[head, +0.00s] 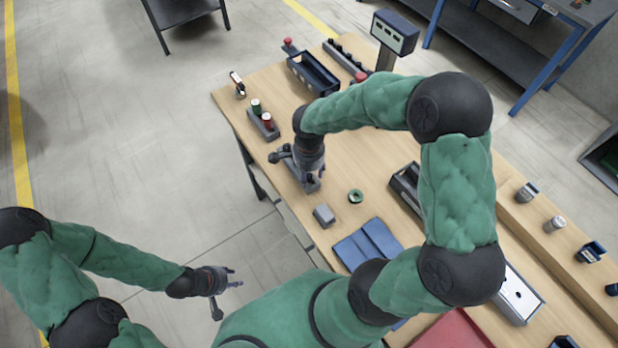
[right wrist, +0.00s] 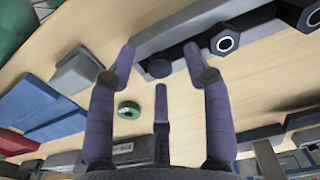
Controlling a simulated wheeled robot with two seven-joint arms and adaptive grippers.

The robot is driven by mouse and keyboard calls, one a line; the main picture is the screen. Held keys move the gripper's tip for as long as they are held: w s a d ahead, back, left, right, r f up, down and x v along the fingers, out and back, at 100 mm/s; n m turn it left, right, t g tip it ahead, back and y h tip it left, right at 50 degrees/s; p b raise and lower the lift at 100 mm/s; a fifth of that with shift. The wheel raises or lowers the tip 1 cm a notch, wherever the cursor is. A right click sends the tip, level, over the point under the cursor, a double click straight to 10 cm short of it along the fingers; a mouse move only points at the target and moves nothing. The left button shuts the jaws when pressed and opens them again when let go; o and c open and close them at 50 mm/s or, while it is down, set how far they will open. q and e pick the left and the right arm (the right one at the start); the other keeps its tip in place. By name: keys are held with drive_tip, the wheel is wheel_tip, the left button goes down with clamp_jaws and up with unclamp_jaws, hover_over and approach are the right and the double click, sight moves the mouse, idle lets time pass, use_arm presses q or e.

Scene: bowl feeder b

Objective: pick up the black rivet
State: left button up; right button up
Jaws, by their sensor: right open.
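A small dark round piece, which looks like the black rivet (right wrist: 158,67), shows in the right wrist view at the near side of a grey block (right wrist: 185,32). My right gripper (right wrist: 158,72) is open, its three fingers spread around that piece in the picture. I see no contact, and I cannot tell the height gap. In the head view my right gripper (head: 306,182) points down over the table's left edge and hides the rivet. My left gripper (head: 231,291) is open and empty over the floor, left of the table.
A green ring (head: 355,196), a small grey block (head: 324,214) and a blue folded mat (head: 365,246) lie nearby. A holder with green and red pieces (head: 263,124) stands farther back.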

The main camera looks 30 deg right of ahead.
drive_tip(key=shift+f, duration=0.15)
clamp_jaws()
